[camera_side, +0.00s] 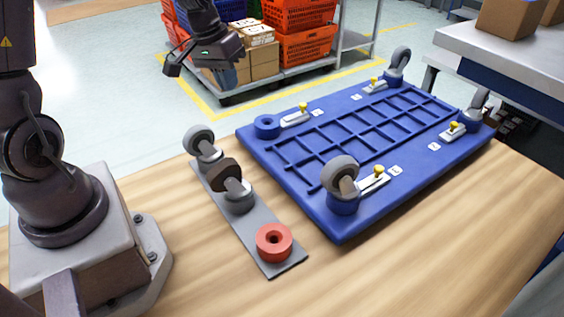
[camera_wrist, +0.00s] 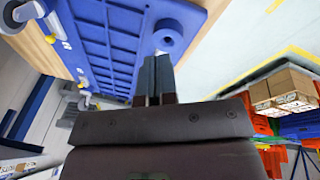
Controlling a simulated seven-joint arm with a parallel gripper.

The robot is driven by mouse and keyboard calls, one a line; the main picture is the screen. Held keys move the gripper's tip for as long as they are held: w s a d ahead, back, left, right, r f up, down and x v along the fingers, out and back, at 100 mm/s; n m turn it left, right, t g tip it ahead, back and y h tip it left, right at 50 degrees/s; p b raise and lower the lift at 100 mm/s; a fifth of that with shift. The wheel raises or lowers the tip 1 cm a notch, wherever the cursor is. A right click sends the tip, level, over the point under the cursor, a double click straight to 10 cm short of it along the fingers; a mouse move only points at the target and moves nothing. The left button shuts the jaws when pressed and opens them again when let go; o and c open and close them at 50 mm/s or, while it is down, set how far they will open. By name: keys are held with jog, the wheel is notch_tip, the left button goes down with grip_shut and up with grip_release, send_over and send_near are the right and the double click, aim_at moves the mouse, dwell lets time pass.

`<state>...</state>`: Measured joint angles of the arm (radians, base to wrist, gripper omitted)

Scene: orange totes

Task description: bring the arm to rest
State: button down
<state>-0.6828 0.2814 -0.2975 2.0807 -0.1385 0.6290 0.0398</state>
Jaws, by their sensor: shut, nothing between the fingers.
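My gripper (camera_side: 229,76) is raised in the air at the top of the side view, left of and above the blue base. In the wrist view its fingers (camera_wrist: 153,75) are together with nothing between them. The blue base (camera_side: 345,135) lies on the wooden table, and it also shows in the wrist view (camera_wrist: 100,40). It has casters at its near (camera_side: 340,175), far (camera_side: 398,60) and right (camera_side: 479,103) corners. The left corner has an empty round socket (camera_side: 266,126), seen also beside the fingertips in the wrist view (camera_wrist: 168,37).
A grey strip (camera_side: 254,222) beside the base holds a grey-wheeled caster (camera_side: 199,140), a dark-brown-wheeled caster (camera_side: 226,176) and a red ring (camera_side: 273,242). Behind, a cart carries orange totes (camera_side: 305,50) and cardboard boxes. The near table top (camera_side: 400,260) is clear.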

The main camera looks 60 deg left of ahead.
jog(key=s+d+r+m+t+y, duration=0.1)
jog(key=s+d+r+m+t, duration=0.2)
jog(key=s+d+r, duration=0.9)
jog(key=s+r+m, duration=0.1)
jog(key=s+m, duration=0.1)
jog(key=s, duration=0.1)
jog(key=shift+d+r, duration=0.15)
jog(key=shift+r, duration=0.2)
